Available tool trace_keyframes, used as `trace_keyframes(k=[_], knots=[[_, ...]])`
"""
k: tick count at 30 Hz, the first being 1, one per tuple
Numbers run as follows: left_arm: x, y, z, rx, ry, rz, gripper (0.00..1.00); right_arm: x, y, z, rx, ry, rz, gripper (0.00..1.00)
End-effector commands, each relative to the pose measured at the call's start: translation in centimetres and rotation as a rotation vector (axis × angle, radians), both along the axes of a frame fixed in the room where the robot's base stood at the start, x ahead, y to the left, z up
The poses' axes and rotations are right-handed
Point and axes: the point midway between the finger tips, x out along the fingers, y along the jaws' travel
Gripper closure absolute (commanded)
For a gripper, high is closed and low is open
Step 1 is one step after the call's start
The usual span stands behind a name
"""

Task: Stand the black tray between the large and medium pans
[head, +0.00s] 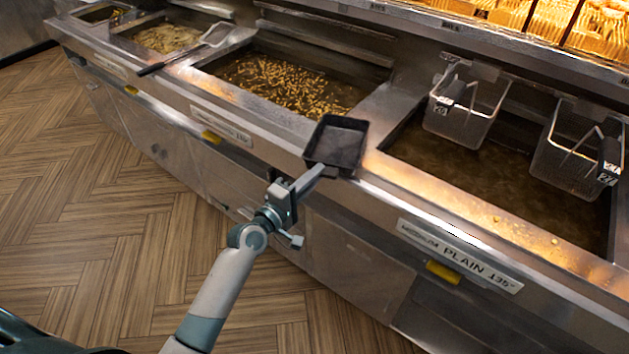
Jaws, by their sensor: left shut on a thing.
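The black tray (345,141) is a small square dish in the head view. It is over the steel divider between the middle pan (228,91), which has fried pieces floating in oil, and the right pan (400,160), labelled "MEDIUM PLAIN 135°". The middle pan's label is too small to read surely. My left gripper (312,178) is shut on the tray's near edge. The tray looks roughly level, open side up; I cannot tell whether it touches the divider. My right gripper is not in view.
Two wire baskets (468,108) (577,150) hang in the right pan. A skimmer (190,45) with a dark handle lies between the far-left pan (165,36) and the middle pan. Lit food trays (590,25) stand behind. The wood floor (110,200) at left is clear.

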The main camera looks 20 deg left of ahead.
Motion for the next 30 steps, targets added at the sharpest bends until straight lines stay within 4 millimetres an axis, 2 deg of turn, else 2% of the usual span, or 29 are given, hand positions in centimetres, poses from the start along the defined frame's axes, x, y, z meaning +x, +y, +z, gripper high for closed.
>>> trace_keyframes(k=[12,13,15,28,30], knots=[[0.01,0.01,-0.24,-0.001,-0.002,0.001,1.0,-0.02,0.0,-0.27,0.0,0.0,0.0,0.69],[0.0,-0.01,-0.25,0.0,-0.001,0.0,0.85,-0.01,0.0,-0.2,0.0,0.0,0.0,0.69],[0.0,0.0,-0.2,0.0,-0.001,0.0,0.71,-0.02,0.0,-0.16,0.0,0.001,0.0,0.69],[0.0,0.0,0.23,0.0,-0.001,0.0,0.71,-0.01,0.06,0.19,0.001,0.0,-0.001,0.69],[-0.49,0.19,-0.08,0.0,0.001,0.0,0.71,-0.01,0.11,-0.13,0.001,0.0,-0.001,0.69]])
